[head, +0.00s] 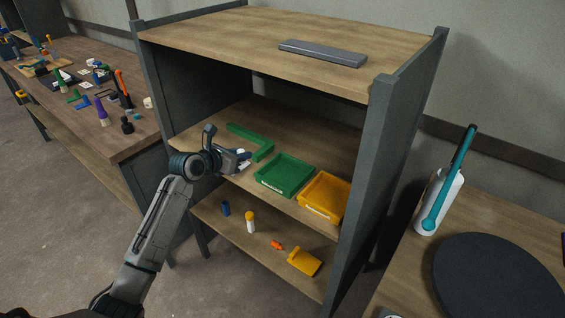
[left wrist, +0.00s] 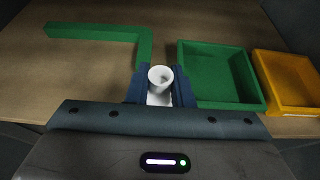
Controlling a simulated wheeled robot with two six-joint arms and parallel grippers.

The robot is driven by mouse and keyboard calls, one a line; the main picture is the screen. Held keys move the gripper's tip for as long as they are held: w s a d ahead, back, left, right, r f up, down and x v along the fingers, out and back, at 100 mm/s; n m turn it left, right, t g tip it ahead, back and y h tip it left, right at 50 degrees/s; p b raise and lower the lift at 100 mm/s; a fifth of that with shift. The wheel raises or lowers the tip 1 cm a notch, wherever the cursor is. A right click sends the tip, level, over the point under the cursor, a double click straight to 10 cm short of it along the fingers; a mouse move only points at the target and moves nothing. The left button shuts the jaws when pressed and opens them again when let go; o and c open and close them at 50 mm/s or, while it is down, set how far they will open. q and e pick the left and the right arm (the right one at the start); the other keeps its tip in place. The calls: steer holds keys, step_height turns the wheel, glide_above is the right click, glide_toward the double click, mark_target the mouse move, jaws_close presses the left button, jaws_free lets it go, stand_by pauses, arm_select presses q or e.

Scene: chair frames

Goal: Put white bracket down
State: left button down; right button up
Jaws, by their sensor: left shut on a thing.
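My left gripper (head: 242,158) reaches over the front of the middle shelf (head: 205,137) of a cabinet. It is shut on the white bracket (head: 244,165), which shows only in part between the fingers. In the left wrist view the white bracket (left wrist: 160,78) shows a round, cup-like top between the blue fingers of the left gripper (left wrist: 161,88). I cannot tell whether the bracket touches the shelf. My right gripper is not in view.
A green L-shaped piece (head: 256,143) lies behind the gripper. A green tray (head: 285,175) and a yellow tray (head: 325,196) stand to its right. The lower shelf holds a white bottle with a yellow cap (head: 250,222) and a yellow scoop-like piece (head: 304,261). A grey slab (head: 322,53) lies on top.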

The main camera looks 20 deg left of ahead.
arm_select(q)
steer(key=w+d, duration=0.2)
steer(key=d, duration=0.1)
steer(key=w+d+p, duration=0.1)
steer(key=w+d, duration=0.1)
steer(key=d, duration=0.1)
steer(key=w+d+f+p, duration=0.1)
steer(key=w+d, duration=0.1)
steer(key=d, duration=0.2)
steer(key=shift+w, duration=0.4)
steer(key=shift+w+d, duration=0.2)
steer(key=shift+f, duration=0.25)
step_height(320, 180, down, 3)
steer(key=shift+p, duration=0.3)
steer(key=shift+f, duration=0.15)
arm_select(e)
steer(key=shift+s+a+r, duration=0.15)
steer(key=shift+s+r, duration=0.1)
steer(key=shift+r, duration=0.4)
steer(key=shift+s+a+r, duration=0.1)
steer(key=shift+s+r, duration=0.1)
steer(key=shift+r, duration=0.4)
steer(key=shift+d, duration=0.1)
arm_select(q)
steer(key=shift+f, duration=0.3)
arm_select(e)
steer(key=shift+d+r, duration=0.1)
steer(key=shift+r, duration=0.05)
